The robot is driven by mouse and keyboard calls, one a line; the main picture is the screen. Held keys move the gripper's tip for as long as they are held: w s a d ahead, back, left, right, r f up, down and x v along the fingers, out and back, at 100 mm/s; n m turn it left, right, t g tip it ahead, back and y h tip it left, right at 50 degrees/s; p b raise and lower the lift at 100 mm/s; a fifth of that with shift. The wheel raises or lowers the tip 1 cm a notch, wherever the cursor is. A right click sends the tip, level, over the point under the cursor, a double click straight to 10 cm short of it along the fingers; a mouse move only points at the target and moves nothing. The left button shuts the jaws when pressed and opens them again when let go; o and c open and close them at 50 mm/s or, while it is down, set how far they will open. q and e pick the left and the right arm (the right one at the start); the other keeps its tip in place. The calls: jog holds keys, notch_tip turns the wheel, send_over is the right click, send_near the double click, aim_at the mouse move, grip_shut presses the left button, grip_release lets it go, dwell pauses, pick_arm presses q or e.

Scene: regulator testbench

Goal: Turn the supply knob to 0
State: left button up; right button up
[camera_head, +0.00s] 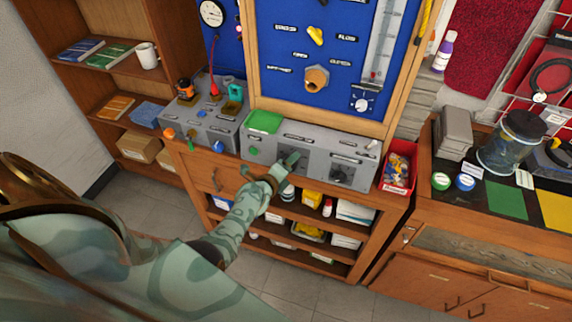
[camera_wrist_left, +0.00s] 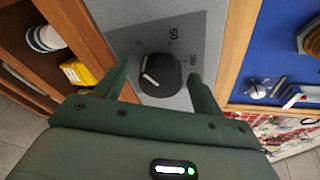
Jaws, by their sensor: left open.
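A black round knob (camera_wrist_left: 158,74) with a white pointer line sits on a grey dial plate in the left wrist view. Marks that look like 0, 50 and 100 are printed around it. The white line lies on the knob's left side, on the 0 side. My left gripper (camera_wrist_left: 159,78) is open, with one finger on each side of the knob and visible gaps between. In the head view my left gripper (camera_head: 287,163) is at the front of the grey regulator box (camera_head: 310,138) and hides most of this knob. The knob's name label is not readable.
Another black knob (camera_head: 341,173) is on the same box to the right. A red bin (camera_head: 399,168) stands right of the box. A smaller grey box (camera_head: 205,125) with fittings stands to the left. A blue panel (camera_head: 290,60) with gauges rises behind.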

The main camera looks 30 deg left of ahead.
pick_arm(q)
jog(key=p+v, duration=0.4)
jog(key=v, duration=1.2)
jog(key=shift+s, duration=0.15)
